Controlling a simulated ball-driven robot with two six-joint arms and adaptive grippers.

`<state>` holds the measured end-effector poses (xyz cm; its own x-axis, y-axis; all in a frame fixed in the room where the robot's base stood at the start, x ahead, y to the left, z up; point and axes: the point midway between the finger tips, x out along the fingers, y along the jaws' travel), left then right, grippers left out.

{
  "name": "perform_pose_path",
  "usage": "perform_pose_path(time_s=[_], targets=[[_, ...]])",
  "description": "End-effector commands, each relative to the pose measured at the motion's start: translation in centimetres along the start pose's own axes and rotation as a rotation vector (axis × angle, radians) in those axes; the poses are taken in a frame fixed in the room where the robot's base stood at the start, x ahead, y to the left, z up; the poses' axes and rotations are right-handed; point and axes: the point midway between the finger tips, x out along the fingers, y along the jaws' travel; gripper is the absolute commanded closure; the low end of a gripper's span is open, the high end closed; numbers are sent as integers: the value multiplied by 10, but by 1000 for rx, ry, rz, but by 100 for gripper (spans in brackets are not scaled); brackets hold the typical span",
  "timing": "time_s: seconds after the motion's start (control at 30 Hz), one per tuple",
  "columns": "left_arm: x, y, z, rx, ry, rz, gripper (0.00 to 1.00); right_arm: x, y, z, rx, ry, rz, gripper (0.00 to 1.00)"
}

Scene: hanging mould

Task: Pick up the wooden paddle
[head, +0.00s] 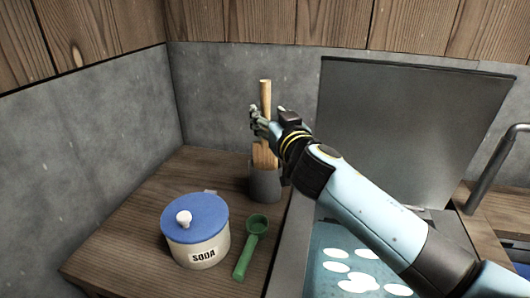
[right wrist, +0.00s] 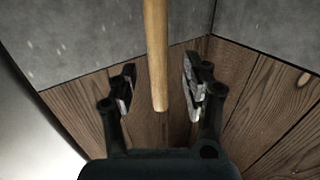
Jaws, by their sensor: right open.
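A light wooden handle (head: 265,92), apparently the paddle's, stands upright out of a dark grey cup (head: 265,186) at the back of the counter. My right gripper (head: 261,122) is at the handle, above the cup's rim. In the right wrist view the handle (right wrist: 157,45) comes down between the two spread fingers (right wrist: 160,88), and I see a gap on each side of it. The right gripper is open. The lower end of the wood is inside the cup and hidden. My left gripper is not in view.
A soda jar (head: 202,250) with a blue lid (head: 196,212) and a green scoop (head: 250,250) sit in front of the cup on the wooden counter (head: 130,235). A raised grey metal lid (head: 405,130) stands to the right, over a basin with pale ovals. Grey walls stand behind and left.

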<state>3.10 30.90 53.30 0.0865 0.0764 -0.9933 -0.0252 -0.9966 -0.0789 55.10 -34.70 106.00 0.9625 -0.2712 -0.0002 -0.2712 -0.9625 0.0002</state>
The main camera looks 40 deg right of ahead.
Motion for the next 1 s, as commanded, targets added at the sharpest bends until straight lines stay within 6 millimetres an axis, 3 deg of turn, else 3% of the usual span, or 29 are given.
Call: perform_pose_path(time_s=[0.2, 0.47, 0.83, 1.0], targets=[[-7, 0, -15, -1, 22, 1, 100, 31, 1, 0, -1, 1, 0, 51], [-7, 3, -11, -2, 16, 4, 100, 35, 1, 2, 0, 0, 0, 51], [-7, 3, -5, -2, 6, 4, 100, 34, 1, 2, 0, 0, 0, 97], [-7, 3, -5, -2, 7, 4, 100, 34, 1, 2, 0, 0, 0, 100]])
